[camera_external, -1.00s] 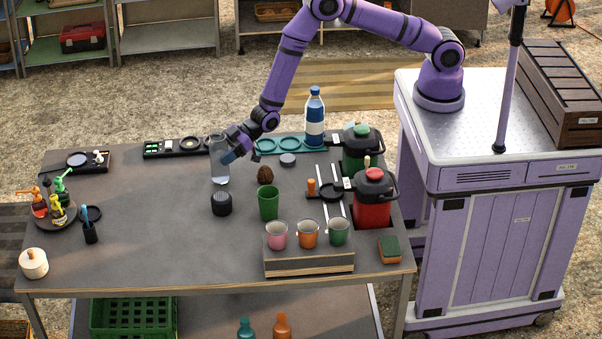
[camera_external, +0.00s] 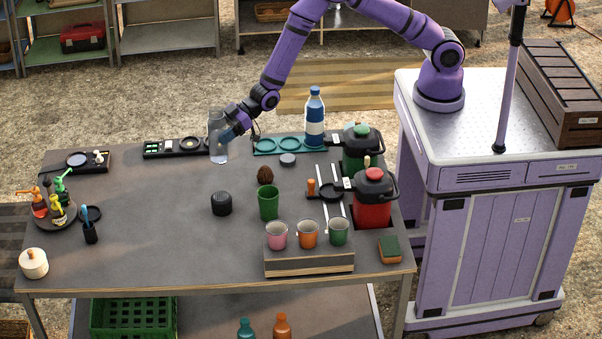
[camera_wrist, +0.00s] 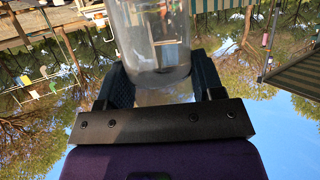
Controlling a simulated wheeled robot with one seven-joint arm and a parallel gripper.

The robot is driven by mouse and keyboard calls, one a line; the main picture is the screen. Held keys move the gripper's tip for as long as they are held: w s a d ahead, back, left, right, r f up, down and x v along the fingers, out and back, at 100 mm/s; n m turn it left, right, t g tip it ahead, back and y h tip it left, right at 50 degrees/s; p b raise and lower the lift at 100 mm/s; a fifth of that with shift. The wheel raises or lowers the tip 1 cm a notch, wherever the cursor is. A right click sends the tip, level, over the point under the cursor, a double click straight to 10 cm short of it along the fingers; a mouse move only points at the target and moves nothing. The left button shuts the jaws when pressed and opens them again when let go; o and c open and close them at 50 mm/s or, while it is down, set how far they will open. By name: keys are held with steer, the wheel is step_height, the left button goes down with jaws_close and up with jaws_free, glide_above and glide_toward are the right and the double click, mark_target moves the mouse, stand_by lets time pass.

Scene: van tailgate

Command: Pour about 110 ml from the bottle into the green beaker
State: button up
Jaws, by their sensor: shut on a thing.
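My gripper (camera_external: 232,134) is shut on a clear, see-through container (camera_external: 218,150), which it holds upright near the back of the table. In the wrist view the clear container (camera_wrist: 155,40) stands between my two fingers (camera_wrist: 158,85). How much liquid it holds is hard to tell. A bottle with a blue cap and blue-white label (camera_external: 315,120) stands upright at the teal holder (camera_external: 265,146). A green beaker (camera_external: 268,204) stands on the table, right of centre. A smaller green cup (camera_external: 339,232) sits in the wooden stand.
Pink (camera_external: 277,236) and orange (camera_external: 308,234) cups share the stand (camera_external: 310,265). A black knurled round thing (camera_external: 221,204) and a brown lump (camera_external: 265,175) are near the beaker. Red (camera_external: 373,200) and green (camera_external: 361,150) jugs stand right. The table's left middle is clear.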

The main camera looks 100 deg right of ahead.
steer(key=shift+w+a+r, duration=0.15)
steer(key=shift+w+r, duration=0.15)
steer(key=shift+r, duration=0.2)
steer(key=w+a+r+n+g+y, duration=0.2)
steer(key=w+a+n+g+y, duration=0.15)
steer(key=a, duration=0.25)
steer(key=w+a+r+n+g+y, duration=0.2)
steer(key=w+a+n+g, duration=0.15)
steer(key=a, duration=0.25)
steer(key=s+a+f+n+g, duration=0.8)
steer(key=s+n+g, duration=0.1)
steer(key=n+g, duration=0.2)
steer(key=shift+s, duration=0.3)
steer(key=shift+d+r, duration=0.1)
